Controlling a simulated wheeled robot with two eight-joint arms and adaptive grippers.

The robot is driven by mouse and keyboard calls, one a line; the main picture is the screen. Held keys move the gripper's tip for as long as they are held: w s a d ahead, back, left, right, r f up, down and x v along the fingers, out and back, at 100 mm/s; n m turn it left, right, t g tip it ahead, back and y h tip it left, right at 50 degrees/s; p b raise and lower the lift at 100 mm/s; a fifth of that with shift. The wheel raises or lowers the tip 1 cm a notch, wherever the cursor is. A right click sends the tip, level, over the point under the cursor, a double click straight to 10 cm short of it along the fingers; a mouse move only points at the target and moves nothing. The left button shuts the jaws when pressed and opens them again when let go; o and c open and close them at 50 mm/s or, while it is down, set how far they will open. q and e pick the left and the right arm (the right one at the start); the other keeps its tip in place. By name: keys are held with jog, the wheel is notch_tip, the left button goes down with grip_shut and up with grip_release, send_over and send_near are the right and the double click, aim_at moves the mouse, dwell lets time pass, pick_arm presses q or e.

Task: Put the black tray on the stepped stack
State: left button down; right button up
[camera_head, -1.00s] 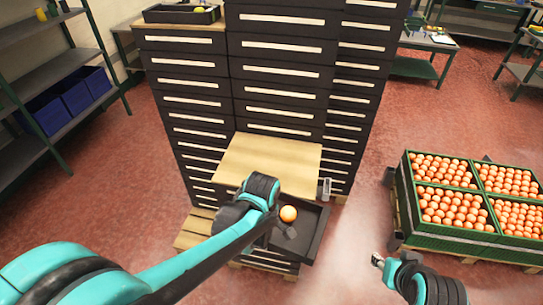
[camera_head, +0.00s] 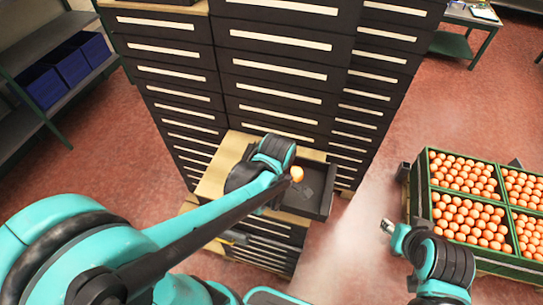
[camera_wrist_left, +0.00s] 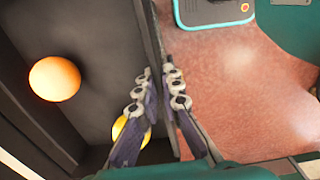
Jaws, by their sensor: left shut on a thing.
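The black tray (camera_head: 318,203) is over the low step of the stepped stack, covering much of its light wooden top (camera_head: 212,182) and reaching past its right side. I cannot tell whether it rests there. An orange (camera_head: 297,174) lies in it, also visible in the left wrist view (camera_wrist_left: 55,78). A yellow round thing (camera_wrist_left: 130,132) in the tray is partly behind a finger. My left gripper (camera_wrist_left: 158,78) is shut on the tray's wall (camera_wrist_left: 153,35); my arm hides part of the tray in the head view. My right gripper (camera_head: 388,227) is empty, right of the stack; its opening is unclear.
Taller black tray columns (camera_head: 290,70) stand directly behind the low step. Green crates full of oranges (camera_head: 425,205) stand at the right. A shelf with blue bins (camera_head: 42,86) is at the left. Red floor is clear between stack and crates.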

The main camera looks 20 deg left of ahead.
pick_arm(q)
jog(key=shift+w, duration=0.2)
jog(key=w+a+f+b, duration=0.1)
jog(key=w+a+f, duration=0.3)
jog(key=w+a, duration=0.1)
jog(key=w+a+f+b, duration=0.1)
jog(key=w+a+f, duration=0.1)
jog(key=w, duration=0.1)
jog(key=shift+w+a+f+b, duration=0.25)
jog(key=shift+a+f+b, duration=0.05)
jog(key=shift+a+f, duration=0.05)
jog(key=shift+f+b, duration=0.5)
jog(key=shift+f, duration=1.55)
jog(key=shift+f, duration=0.15)
jog(key=c, duration=1.7)
grip_release()
